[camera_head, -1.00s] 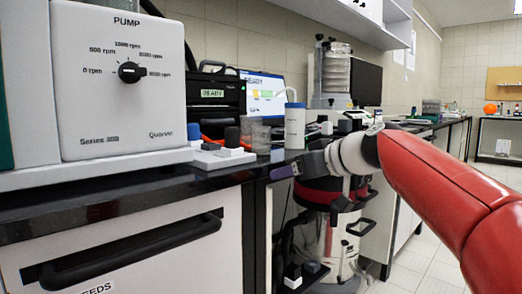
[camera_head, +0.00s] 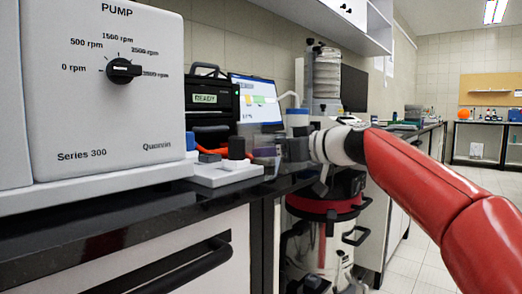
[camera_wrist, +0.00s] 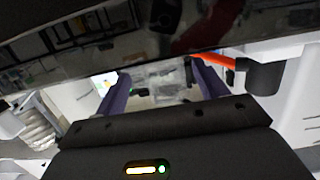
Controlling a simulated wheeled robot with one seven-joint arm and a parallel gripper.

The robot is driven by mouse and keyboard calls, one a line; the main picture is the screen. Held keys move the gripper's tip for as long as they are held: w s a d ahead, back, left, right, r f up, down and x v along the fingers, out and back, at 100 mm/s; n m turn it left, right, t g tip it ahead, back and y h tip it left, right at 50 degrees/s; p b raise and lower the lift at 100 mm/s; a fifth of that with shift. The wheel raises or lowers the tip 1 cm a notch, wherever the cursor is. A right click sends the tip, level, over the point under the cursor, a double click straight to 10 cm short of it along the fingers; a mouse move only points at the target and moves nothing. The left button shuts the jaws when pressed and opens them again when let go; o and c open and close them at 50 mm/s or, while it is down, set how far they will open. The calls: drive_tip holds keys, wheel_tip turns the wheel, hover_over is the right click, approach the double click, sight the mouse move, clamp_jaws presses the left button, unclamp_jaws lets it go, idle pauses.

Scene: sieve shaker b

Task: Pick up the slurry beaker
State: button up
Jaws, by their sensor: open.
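The clear glass beaker (camera_head: 268,133) stands near the counter's front edge, right of a white block with dark knobs. Its lower part is largely hidden by my gripper (camera_head: 264,155), which reaches in from the right, level and low over the counter. In the wrist view, my gripper (camera_wrist: 163,88) shows two purple fingers spread apart, with a clear glass shape, likely the beaker (camera_wrist: 163,75), between or just beyond them. The fingers are open. I cannot tell whether they touch the glass.
The white block (camera_head: 222,174) with dark knobs and an orange cable (camera_head: 213,144) is close to the left of the fingers. A white bottle (camera_head: 297,120) stands behind my gripper. The pump (camera_head: 105,90) fills the left. A red-banded drum (camera_head: 325,210) stands below.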

drive_tip(key=x, duration=0.1)
drive_tip(key=p+x, duration=0.1)
drive_tip(key=x, duration=0.3)
drive_tip(key=shift+s+a+f+p, duration=0.15)
drive_tip(key=shift+f+p, duration=0.15)
drive_tip(key=shift+c, duration=0.3)
drive_tip(key=c, duration=1)
